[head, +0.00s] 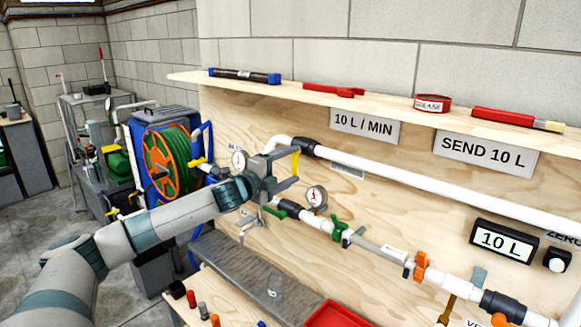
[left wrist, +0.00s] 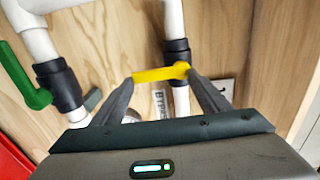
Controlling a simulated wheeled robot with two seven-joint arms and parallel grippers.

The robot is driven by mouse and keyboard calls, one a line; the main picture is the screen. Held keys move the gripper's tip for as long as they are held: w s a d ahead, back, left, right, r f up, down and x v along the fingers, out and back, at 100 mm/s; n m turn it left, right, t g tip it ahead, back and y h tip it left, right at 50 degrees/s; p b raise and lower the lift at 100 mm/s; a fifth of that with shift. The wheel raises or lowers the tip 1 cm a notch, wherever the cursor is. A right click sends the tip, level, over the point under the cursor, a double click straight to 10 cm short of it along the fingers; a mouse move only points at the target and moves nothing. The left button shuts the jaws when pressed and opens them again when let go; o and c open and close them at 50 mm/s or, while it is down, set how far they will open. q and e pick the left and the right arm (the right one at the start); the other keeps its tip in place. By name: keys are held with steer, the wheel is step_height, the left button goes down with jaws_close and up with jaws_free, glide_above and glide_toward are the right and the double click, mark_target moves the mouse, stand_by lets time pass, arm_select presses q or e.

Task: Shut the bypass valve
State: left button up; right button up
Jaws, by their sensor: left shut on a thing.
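The bypass valve has a yellow lever (left wrist: 160,74), which also shows in the head view (head: 295,161). In the left wrist view the lever lies across its white pipe, with its right end at the black fitting (left wrist: 177,52). My left gripper (left wrist: 160,78) is shut on the yellow lever, with one finger at each end of it. In the head view my left gripper (head: 280,172) reaches the pipework from the left and hides part of the valve. A label (left wrist: 159,103) beside the pipe is partly hidden behind the lever. My right gripper is not in view.
A green-handled valve (head: 339,230) and an orange-handled valve (head: 420,266) sit on the lower pipe. A pressure gauge (head: 316,197) stands close to my gripper. A shelf (head: 390,105) with tools runs above. A hose reel (head: 165,160) stands at left.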

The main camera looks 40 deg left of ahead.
arm_select(q)
steer(key=o, duration=1.4)
steer(key=shift+f, duration=0.1)
steer(key=shift+c, duration=0.2)
steer(key=shift+o, duration=0.7)
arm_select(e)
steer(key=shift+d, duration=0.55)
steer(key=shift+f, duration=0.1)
arm_select(q)
steer(key=shift+s, duration=0.15)
steer(key=shift+s+a+f+b, duration=0.15)
steer(key=shift+s+b, duration=0.6)
steer(key=shift+s, duration=0.2)
steer(key=s+b, duration=0.5)
steer(key=s, duration=0.3)
steer(key=shift+s+a+b, duration=0.25)
steer(key=shift+a+b, duration=0.05)
steer(key=shift+a, duration=0.1)
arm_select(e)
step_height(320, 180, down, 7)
